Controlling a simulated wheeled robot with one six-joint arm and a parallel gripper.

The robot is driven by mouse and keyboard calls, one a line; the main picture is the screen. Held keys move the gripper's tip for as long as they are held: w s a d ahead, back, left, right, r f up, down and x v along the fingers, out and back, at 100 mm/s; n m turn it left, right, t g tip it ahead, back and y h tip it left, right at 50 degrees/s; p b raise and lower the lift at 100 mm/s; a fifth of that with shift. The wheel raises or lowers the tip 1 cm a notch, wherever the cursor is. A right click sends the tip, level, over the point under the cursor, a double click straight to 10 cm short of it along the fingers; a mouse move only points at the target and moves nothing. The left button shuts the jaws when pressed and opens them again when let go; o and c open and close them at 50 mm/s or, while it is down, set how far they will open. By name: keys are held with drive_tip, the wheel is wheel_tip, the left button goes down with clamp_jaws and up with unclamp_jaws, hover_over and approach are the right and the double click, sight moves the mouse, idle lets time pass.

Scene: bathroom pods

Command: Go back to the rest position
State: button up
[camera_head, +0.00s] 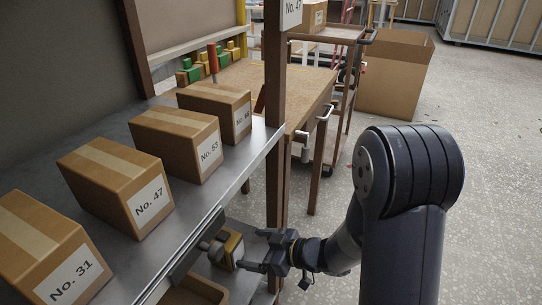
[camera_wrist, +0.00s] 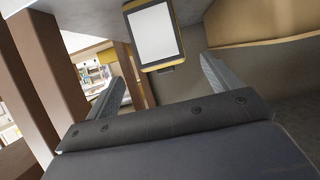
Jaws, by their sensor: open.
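My gripper (camera_head: 268,252) is at the lower middle of the head view, at the front edge of the shelf unit, below its upper grey shelf. Its two fingers (camera_wrist: 165,85) stand wide apart in the wrist view, with nothing between them near the base. A yellow-edged device with a pale face (camera_head: 231,247) stands on the lower level, just beyond the fingertips. In the wrist view the device (camera_wrist: 153,32) is ahead of the fingers at the top. I cannot tell whether the fingers touch it.
Boxes labelled No. 31 (camera_head: 45,255), No. 47 (camera_head: 120,187), No. 53 (camera_head: 178,142) and another (camera_head: 215,105) line the upper shelf (camera_head: 190,195). A brown post (camera_head: 275,110) stands near my gripper. A wooden table (camera_head: 300,90) and an open carton (camera_head: 395,75) are behind. Floor at right is clear.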

sight(230, 240)
drive_tip(key=b+x, duration=0.1)
drive_tip(key=x, duration=0.2)
drive_tip(key=b+x, duration=0.1)
drive_tip(key=x, duration=0.3)
drive_tip(key=b+x, duration=0.2)
drive_tip(key=x, duration=0.2)
drive_tip(key=shift+s+d+f, duration=0.1)
drive_tip(key=shift+d+f, duration=0.05)
drive_tip(key=shift+f, duration=0.2)
wheel_tip(230, 240, up, 2)
drive_tip(key=shift+r+p, duration=0.1)
drive_tip(key=shift+p, duration=0.65)
drive_tip(key=shift+d+r, duration=0.1)
drive_tip(key=shift+r, duration=0.45)
